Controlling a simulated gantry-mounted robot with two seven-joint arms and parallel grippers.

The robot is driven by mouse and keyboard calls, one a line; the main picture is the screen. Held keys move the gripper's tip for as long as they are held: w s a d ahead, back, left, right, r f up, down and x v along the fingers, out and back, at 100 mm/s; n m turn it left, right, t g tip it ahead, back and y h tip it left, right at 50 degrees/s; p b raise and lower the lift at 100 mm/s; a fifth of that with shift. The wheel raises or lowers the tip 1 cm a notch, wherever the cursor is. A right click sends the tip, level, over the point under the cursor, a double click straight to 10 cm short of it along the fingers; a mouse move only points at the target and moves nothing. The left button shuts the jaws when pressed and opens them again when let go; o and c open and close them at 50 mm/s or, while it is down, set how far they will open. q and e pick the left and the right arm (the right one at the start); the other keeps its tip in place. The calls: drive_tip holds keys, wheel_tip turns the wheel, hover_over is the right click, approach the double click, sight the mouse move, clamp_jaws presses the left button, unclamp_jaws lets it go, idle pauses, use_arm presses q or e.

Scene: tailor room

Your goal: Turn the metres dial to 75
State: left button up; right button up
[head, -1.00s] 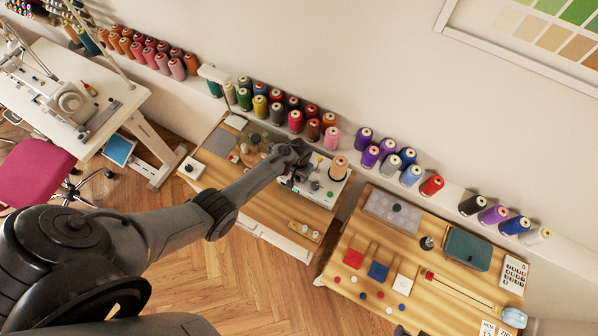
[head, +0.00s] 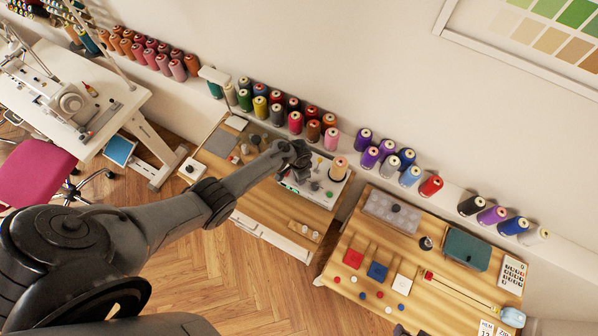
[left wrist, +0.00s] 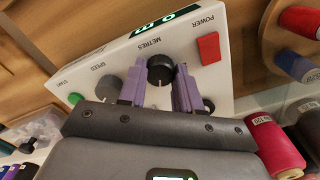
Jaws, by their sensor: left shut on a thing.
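The winder's white control panel (left wrist: 120,50) shows upside down in the left wrist view. The black metres dial (left wrist: 160,72), with a pale mark on it, sits under the METRES label, below the small green-lit display (left wrist: 152,22). My left gripper (left wrist: 160,82) has its two purple fingers on either side of the dial and is shut on it. In the head view my left gripper (head: 298,166) is over the winder (head: 322,190) and hides the dial. The display's number is only partly readable, apparently a 0. My right gripper is not in view.
Beside the dial are the grey SPEED knob (left wrist: 108,86), green START button (left wrist: 74,98) and red POWER switch (left wrist: 208,48). Thread cones (head: 295,122) line the shelf behind. A second table (head: 340,245) stands to the right with a teal box (head: 467,249).

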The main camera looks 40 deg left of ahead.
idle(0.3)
use_arm(q)
drive_tip(key=o, duration=1)
drive_tip(key=shift+o, duration=0.2)
drive_tip(key=shift+r, duration=0.1)
wheel_tip(320, 180, up, 11)
drive_tip(key=p, duration=0.3)
drive_tip(key=shift+f, duration=0.2)
